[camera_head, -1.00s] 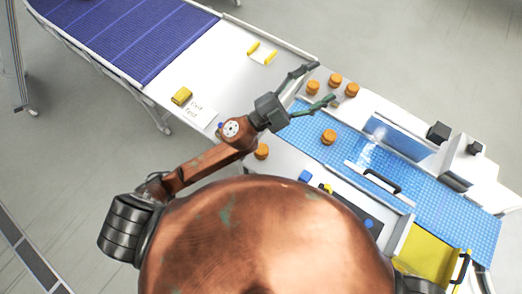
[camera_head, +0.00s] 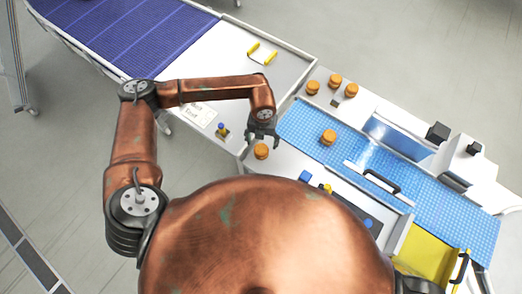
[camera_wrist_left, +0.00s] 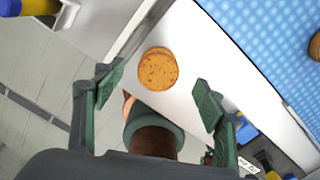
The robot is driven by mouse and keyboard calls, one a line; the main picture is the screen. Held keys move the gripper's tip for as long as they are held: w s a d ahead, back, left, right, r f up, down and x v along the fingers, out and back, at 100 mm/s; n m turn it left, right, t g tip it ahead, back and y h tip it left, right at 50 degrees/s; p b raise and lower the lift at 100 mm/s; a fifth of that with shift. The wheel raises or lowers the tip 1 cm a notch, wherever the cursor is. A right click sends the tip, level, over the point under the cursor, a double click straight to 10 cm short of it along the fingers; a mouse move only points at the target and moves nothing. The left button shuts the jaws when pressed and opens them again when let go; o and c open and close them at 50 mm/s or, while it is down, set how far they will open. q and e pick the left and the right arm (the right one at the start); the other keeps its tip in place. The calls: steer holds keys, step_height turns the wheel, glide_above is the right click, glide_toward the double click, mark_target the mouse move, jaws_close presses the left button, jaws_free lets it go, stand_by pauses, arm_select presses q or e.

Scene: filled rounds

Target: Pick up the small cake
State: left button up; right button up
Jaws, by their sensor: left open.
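Several small round orange-brown cakes are in the head view. One small cake (camera_head: 261,151) lies on the white ledge left of the blue belt, right by my left gripper (camera_head: 263,144). In the left wrist view this cake (camera_wrist_left: 158,69) shows whole, flat side up, slightly beyond the open fingertips. My left gripper (camera_wrist_left: 158,92) is open and empty, its green-padded fingers apart on either side of the cake's line. Another cake (camera_head: 328,137) sits on the blue belt, and others (camera_head: 335,80) stand on the white top behind it. My right gripper is not in view.
The blue belt (camera_head: 300,122) runs right, past a black handle (camera_head: 382,181) and a raised machine housing (camera_head: 398,141). A blue-and-yellow knob (camera_head: 222,130) is near the ledge.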

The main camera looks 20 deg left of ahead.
mark_target(262, 148)
arm_select(q)
steer(key=f+p, duration=0.1)
steer(key=f, duration=0.4)
steer(key=shift+s+f+p, duration=0.15)
steer(key=shift+s+p, duration=0.05)
steer(key=shift+p, duration=0.2)
steer(key=shift+f, duration=0.35)
steer(key=shift+c, duration=0.3)
steer(key=c, duration=0.8)
